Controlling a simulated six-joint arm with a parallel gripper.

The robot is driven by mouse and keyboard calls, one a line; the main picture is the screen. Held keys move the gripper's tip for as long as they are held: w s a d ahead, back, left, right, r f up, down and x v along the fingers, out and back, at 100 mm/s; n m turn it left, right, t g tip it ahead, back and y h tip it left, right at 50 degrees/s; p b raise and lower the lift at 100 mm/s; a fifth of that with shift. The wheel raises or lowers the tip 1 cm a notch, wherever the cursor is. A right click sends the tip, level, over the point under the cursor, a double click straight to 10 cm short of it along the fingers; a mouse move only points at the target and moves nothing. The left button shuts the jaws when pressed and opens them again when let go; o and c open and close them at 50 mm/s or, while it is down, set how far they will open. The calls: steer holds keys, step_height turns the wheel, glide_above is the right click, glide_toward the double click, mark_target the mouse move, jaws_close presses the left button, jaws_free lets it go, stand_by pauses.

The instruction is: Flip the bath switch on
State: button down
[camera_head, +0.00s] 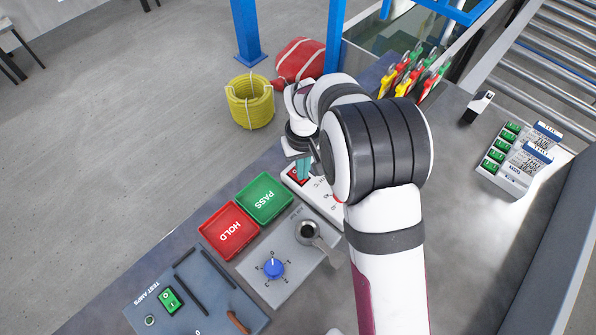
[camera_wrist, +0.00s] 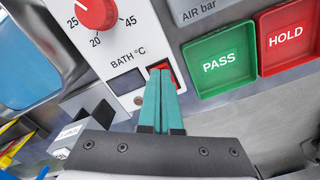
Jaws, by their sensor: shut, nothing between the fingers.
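The bath panel (camera_wrist: 110,50) is a white plate marked "BATH °C" with a red dial (camera_wrist: 95,12) and a dark blank window. The bath switch (camera_wrist: 158,66) is a red rocker on its right side. My gripper (camera_wrist: 160,78) is shut, its two teal fingers together, tips at the switch and covering much of it. I cannot tell whether they touch it, nor which way the rocker is tilted. In the head view, my gripper (camera_head: 303,168) is over the far end of the panel (camera_head: 322,198), with a bit of red showing beside the fingers; my arm hides the rest.
The green PASS tray (camera_head: 264,198) and red HOLD tray (camera_head: 229,230) sit beside the panel. Nearer are an air panel with a blue knob (camera_head: 273,268) and the test amps panel (camera_head: 180,300). Coloured clips (camera_head: 405,75) stand behind my arm.

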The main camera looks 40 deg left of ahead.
steer(key=shift+f, duration=0.15)
steer(key=shift+r, duration=3.5)
steer(key=w+d+r+m, duration=0.1)
steer(key=d+r+m, duration=0.15)
steer(key=d, duration=0.35)
steer(key=w+d+r+m, duration=0.1)
steer(key=d+r+m, duration=0.1)
steer(key=d+r, duration=0.3)
steer(key=s+d+r+m+y, duration=0.1)
steer(key=s+d+r+m, duration=0.15)
steer(key=d, duration=0.55)
steer(key=s+d+r+m, duration=0.1)
steer(key=s+d+m, duration=0.25)
steer(key=d, duration=0.45)
steer(key=s+d+f+m, duration=0.1)
steer(key=s+d+m, duration=0.5)
steer(key=s, duration=0.3)
steer(key=shift+s+d+m+y, duration=0.4)
steer(key=shift+m, duration=0.15)
